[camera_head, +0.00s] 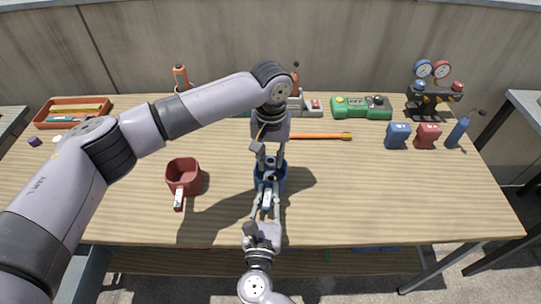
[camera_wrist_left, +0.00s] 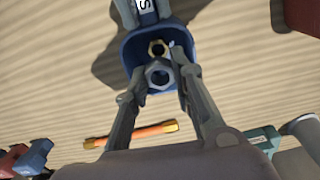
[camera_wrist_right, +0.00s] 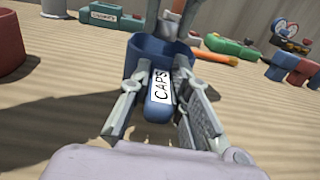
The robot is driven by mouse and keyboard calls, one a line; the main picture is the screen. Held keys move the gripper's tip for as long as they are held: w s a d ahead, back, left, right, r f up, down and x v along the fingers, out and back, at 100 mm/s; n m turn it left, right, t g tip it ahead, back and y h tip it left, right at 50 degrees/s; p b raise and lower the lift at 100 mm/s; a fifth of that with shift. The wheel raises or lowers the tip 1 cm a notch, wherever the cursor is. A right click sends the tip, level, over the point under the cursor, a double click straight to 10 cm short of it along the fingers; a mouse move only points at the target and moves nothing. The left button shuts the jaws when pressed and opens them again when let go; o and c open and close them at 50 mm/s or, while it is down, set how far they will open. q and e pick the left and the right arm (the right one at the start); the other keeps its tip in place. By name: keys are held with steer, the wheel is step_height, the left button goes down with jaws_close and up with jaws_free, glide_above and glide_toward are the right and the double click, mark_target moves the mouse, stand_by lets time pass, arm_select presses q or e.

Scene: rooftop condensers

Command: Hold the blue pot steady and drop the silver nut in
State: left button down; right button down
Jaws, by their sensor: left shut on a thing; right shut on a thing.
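The blue pot (camera_head: 283,176) stands on the table at the centre, mostly hidden by my grippers in the head view. Its handle, labelled CAPS (camera_wrist_right: 160,88), points toward my right arm. My right gripper (camera_wrist_right: 158,88) is shut on that handle. My left gripper (camera_head: 268,165) comes from above, pointing down over the pot. In the left wrist view the silver nut (camera_wrist_left: 160,74) is between the fingertips of my left gripper (camera_wrist_left: 158,80), over the pot's opening. A brass-coloured nut (camera_wrist_left: 157,48) and a small pale piece show inside the pot.
A red pot (camera_head: 183,172) with a handle stands to the left. An orange rod (camera_head: 318,136) lies behind the blue pot. A tray (camera_head: 72,112), a green case (camera_head: 361,107), a gauge set (camera_head: 434,90) and small blue and red containers line the back and right. The front right tabletop is clear.

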mark_target(271, 161)
arm_select(q)
steer(key=shift+f, duration=1.2)
stand_by(0.5)
steer(key=shift+f, duration=0.35)
steer(key=shift+f, duration=0.3)
steer(key=c, duration=1.3)
jaws_free()
steer(key=shift+r, duration=0.2)
step_height(271, 161, up, 12)
steer(key=shift+d+f, duration=0.1)
steer(key=shift+f, duration=0.05)
arm_select(e)
steer(key=c, duration=1.4)
jaws_free()
